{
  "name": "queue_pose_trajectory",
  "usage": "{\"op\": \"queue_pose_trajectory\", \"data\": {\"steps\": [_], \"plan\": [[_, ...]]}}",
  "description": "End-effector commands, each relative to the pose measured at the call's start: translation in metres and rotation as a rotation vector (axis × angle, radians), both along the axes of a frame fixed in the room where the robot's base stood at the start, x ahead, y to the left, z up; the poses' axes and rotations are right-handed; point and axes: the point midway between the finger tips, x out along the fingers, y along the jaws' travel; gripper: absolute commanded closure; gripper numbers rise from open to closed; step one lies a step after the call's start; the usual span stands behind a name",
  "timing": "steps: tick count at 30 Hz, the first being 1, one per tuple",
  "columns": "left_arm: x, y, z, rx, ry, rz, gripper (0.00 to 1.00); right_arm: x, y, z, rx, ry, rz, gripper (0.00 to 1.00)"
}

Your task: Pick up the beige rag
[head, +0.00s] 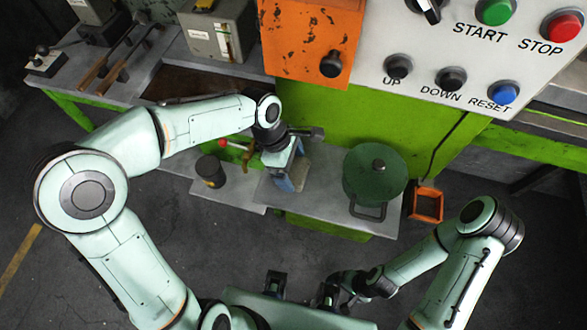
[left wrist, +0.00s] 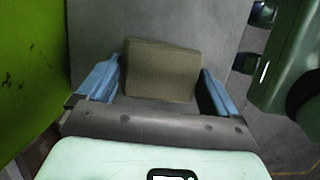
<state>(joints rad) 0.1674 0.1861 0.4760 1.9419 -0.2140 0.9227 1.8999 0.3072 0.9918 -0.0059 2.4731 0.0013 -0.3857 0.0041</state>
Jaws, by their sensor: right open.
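The beige rag (left wrist: 162,70) looks like a folded, boxy block on the grey table. In the head view it shows partly, beside my left gripper's blue fingers (head: 287,178). My left gripper (left wrist: 160,75) reaches down over the rag, with one blue finger on each side of it. Narrow gaps seem to show between the fingers and the rag, so it looks open; the lower part of the rag's sides is hard to see. My right gripper (head: 330,293) is at the bottom middle of the head view, open and away from the table.
A green round pot (head: 375,175) with a lid stands right of the rag. A black cup (head: 210,171) and a red-knobbed lever (head: 224,143) are to the left. The press panel (head: 470,50) rises behind. An orange bin (head: 426,204) stands at right.

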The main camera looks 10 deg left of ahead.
Motion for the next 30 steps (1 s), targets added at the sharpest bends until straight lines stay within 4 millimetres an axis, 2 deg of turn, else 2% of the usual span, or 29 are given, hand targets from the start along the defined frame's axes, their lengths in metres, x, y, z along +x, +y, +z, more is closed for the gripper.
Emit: {"op": "queue_pose_trajectory", "data": {"steps": [14, 23, 30], "plan": [[0.000, 0.000, 0.003, 0.001, 0.002, -0.001, 0.37, 0.000, 0.000, 0.000, 0.000, 0.000, 0.000, 0.10], [0.001, 0.000, 0.037, 0.000, -0.004, 0.000, 0.37, 0.001, 0.000, 0.003, 0.000, -0.002, 0.000, 0.10], [-0.056, 0.003, 0.033, 0.003, -0.001, 0.000, 0.37, -0.006, 0.000, -0.013, 0.000, 0.007, 0.000, 0.10]]}}
